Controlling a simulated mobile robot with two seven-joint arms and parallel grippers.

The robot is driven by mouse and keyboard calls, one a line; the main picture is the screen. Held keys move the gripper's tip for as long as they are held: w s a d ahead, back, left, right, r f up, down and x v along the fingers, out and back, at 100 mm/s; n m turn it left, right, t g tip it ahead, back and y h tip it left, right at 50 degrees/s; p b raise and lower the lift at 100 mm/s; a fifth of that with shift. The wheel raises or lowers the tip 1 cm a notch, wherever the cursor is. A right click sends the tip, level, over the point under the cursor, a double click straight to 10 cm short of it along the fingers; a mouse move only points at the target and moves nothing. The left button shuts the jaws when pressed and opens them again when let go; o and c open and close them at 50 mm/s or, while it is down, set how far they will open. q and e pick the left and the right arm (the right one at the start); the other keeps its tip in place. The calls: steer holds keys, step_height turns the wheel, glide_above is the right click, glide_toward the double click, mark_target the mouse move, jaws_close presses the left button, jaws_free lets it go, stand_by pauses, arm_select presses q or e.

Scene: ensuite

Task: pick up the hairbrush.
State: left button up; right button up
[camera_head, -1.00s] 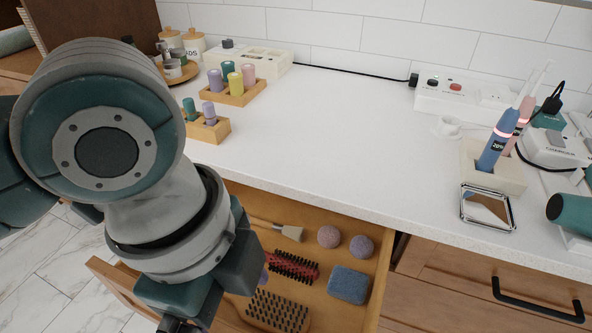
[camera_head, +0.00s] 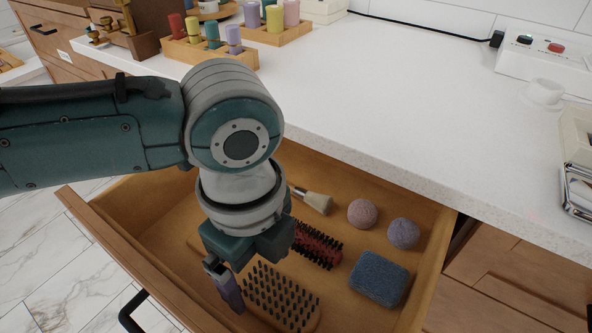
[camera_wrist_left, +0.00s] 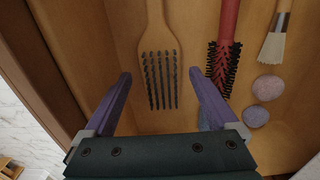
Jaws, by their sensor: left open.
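A wooden hairbrush (camera_head: 284,296) with dark bristles lies bristles up in the open drawer. In the head view my arm and gripper hide part of it. My left gripper (camera_head: 232,286) points down over the drawer beside the hairbrush, and one purple finger shows. In the left wrist view the gripper (camera_wrist_left: 159,77) is open and empty. Its two fingers stand either side of the bristled head of the hairbrush (camera_wrist_left: 159,55), whose handle runs to the top edge. The gap in height cannot be told. My right gripper is not in view.
The drawer (camera_head: 408,197) also holds a red round brush (camera_head: 318,246), a pale-bristled brush (camera_head: 314,200), two round balls (camera_head: 362,213) and a blue sponge (camera_head: 379,278). The white counter (camera_head: 400,110) overhangs its back. Wooden racks of coloured bottles (camera_head: 212,56) stand on the counter.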

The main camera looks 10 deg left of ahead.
arm_select(q)
step_height(320, 180, down, 2)
steer(key=shift+f, duration=0.25)
jaws_close()
stand_by(0.6)
